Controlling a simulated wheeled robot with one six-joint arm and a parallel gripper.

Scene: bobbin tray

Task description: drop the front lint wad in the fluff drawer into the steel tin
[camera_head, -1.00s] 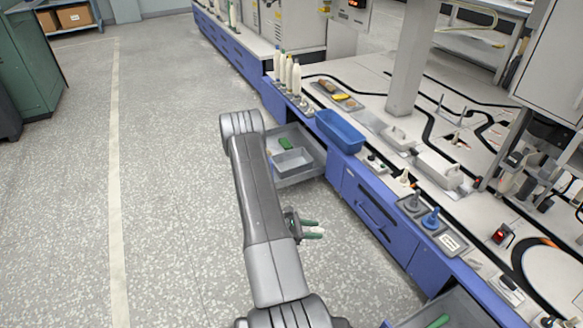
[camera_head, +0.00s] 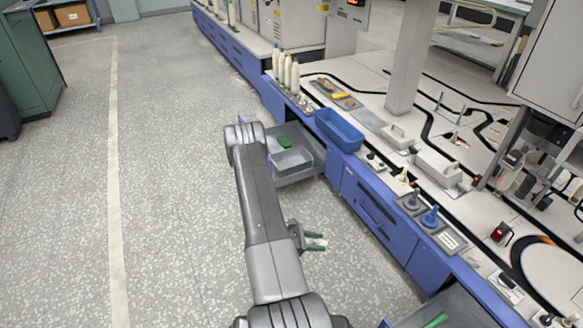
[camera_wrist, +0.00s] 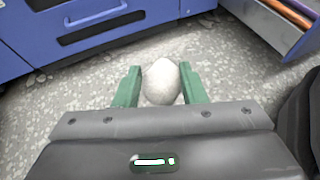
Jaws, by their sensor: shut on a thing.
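My gripper (camera_wrist: 161,90) has its two green fingers closed on a whitish, rounded lint wad (camera_wrist: 161,80) in the wrist view. The wad is held above the speckled floor. In the head view my gripper (camera_head: 318,242) is beside the blue cabinet fronts, low and to the right of my arm, and the wad is hard to make out there. An open drawer (camera_head: 312,178) farther off holds a grey open box (camera_head: 293,161) and a green item (camera_head: 285,142). I cannot tell whether the grey box is the steel tin.
Another open drawer (camera_head: 450,308) at the lower right holds a green item. A blue bin (camera_head: 340,131) stands on the bench edge. The floor (camera_head: 175,220) to the left is clear.

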